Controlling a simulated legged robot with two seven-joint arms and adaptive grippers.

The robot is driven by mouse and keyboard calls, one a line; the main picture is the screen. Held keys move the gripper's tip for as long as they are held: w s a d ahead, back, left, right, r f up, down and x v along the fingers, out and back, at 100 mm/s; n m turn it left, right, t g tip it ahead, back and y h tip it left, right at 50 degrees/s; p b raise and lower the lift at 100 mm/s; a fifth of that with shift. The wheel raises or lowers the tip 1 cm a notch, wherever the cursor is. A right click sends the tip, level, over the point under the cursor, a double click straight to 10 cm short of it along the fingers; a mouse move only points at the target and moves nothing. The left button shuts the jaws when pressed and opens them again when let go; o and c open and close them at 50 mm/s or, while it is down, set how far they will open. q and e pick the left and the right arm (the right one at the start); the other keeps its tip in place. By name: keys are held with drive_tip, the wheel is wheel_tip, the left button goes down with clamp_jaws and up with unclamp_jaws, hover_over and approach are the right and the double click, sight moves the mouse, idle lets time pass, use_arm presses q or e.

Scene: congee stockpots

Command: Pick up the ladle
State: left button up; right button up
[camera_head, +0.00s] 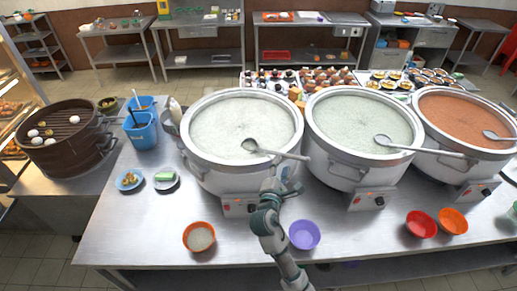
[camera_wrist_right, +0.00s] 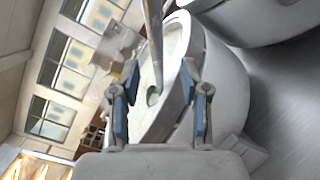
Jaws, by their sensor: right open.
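A grey metal ladle (camera_head: 275,153) lies across the front rim of the left stockpot (camera_head: 203,170), its bowl over the pale congee and its handle sticking out to the right. My right gripper (camera_head: 280,178) is just below the handle at the pot's front. In the right wrist view my right gripper (camera_wrist_right: 161,78) is open, and the ladle (camera_wrist_right: 153,35) appears between its two blue-padded fingers, with no clear contact. Two more ladles rest on the middle pot (camera_head: 425,149) and on the right pot (camera_head: 492,135). My left gripper is out of view.
The middle stockpot (camera_head: 340,154) and the right stockpot (camera_head: 455,165) stand close by. A purple bowl (camera_head: 304,235) and an orange-rimmed bowl (camera_head: 199,237) sit in front. Red (camera_head: 421,224) and orange (camera_head: 453,221) bowls are at right. Blue containers (camera_head: 142,131) stand left.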

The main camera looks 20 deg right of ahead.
sight(283, 156)
drive_tip(key=p+x, duration=0.1)
drive_tip(key=x, duration=0.3)
drive_tip(key=shift+w+r, duration=0.15)
drive_tip(key=shift+w, duration=0.3)
drive_tip(key=shift+w+d, duration=0.35)
drive_tip(key=shift+c, duration=0.5)
clamp_jaws()
